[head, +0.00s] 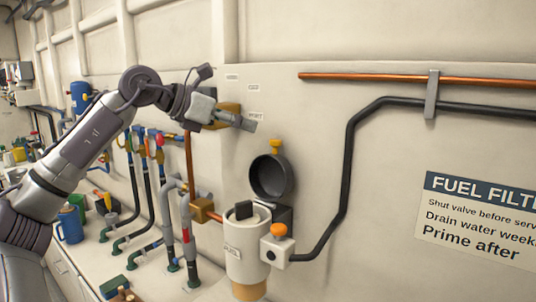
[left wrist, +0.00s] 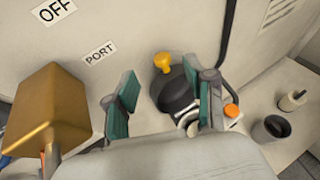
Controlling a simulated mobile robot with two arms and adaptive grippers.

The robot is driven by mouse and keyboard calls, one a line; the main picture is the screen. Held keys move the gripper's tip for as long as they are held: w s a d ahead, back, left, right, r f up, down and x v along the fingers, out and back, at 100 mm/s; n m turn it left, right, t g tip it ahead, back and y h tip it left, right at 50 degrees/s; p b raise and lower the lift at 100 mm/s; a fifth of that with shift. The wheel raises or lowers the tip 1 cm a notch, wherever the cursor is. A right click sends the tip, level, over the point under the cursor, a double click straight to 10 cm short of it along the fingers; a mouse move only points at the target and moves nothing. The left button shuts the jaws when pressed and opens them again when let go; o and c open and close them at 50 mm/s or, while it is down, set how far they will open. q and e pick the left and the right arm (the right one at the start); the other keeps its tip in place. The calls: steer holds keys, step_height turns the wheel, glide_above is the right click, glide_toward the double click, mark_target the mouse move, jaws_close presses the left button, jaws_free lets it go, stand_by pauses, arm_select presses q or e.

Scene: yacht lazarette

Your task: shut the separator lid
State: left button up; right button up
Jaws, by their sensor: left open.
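The separator is a white cylinder (head: 246,262) with an amber bowl at its bottom, mounted low at the wall. Its round black lid (head: 271,177) stands open, tilted up behind the top, with a yellow knob (head: 276,147) at its upper edge. My left gripper (head: 238,120) is above and to the left of the lid, apart from it. In the left wrist view the lid (left wrist: 175,92) and yellow knob (left wrist: 162,62) lie beyond the open, empty fingers (left wrist: 166,103). My right gripper is not in view.
A white box with an orange knob (head: 278,231) sits right of the separator, joined to a black pipe (head: 350,150). A brass-coloured box (left wrist: 48,105) is close left of my gripper. Several pipes and valves stand left of the separator. Wall above the lid is clear.

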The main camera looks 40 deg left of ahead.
mark_target(271, 141)
arm_select(q)
steer(key=p+x, duration=0.1)
steer(key=x, duration=0.2)
steer(key=f+p+x, duration=0.1)
steer(key=p+x, duration=0.1)
steer(key=x, duration=0.2)
steer(key=shift+s+a+f, duration=0.15)
steer(key=shift+f, duration=0.05)
steer(key=shift+w+f+p, duration=0.35)
steer(key=shift+w+p, duration=0.1)
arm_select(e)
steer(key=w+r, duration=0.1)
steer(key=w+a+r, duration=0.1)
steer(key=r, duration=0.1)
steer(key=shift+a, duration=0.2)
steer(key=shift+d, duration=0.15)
arm_select(q)
steer(key=shift+c, duration=0.7)
jaws_close()
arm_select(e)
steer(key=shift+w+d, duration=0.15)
